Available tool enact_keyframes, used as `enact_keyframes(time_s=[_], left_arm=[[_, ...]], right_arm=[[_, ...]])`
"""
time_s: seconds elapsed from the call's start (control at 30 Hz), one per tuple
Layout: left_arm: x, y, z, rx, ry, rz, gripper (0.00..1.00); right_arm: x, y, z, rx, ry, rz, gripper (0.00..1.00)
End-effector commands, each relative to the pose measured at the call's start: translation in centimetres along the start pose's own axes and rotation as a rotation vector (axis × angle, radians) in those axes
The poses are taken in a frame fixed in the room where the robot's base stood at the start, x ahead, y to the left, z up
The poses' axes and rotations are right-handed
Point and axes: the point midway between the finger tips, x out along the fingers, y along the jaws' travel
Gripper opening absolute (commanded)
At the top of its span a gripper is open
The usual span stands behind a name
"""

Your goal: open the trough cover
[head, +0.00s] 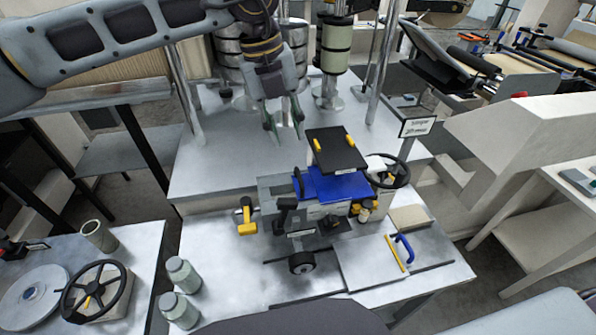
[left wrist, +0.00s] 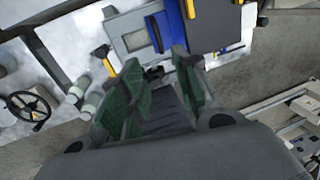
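My left gripper (head: 284,128) hangs above the grey platform, behind and left of the machine, its two green-padded fingers apart and empty. In the left wrist view the fingers (left wrist: 155,85) are also apart, with nothing between them. The machine carries a black panel with yellow clips (head: 337,148), tilted up behind a blue part (head: 332,184). A flat grey plate (head: 372,265) with a blue handle (head: 404,247) and a yellow bar lies at the front right. I cannot tell for certain which is the trough cover. My right gripper is not in view.
A black handwheel (head: 393,171) stands right of the machine and a yellow-ended lever (head: 246,216) at its left. Metal posts and rollers (head: 336,50) stand behind. Two jars (head: 180,290) and another handwheel (head: 97,290) are at the front left. The grey platform (head: 215,165) has clear room.

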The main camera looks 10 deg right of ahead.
Motion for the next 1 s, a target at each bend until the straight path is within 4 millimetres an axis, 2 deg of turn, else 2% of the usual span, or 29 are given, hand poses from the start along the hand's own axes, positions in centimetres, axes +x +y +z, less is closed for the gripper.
enact_keyframes(time_s=[0.37,1.0], left_arm=[[1.5,0.0,0.0,0.0,0.002,0.001,0.32],[9.6,0.0,-0.1,0.001,0.003,0.001,0.32]], right_arm=[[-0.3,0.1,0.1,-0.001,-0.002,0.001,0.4],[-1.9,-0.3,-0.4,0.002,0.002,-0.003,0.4]])
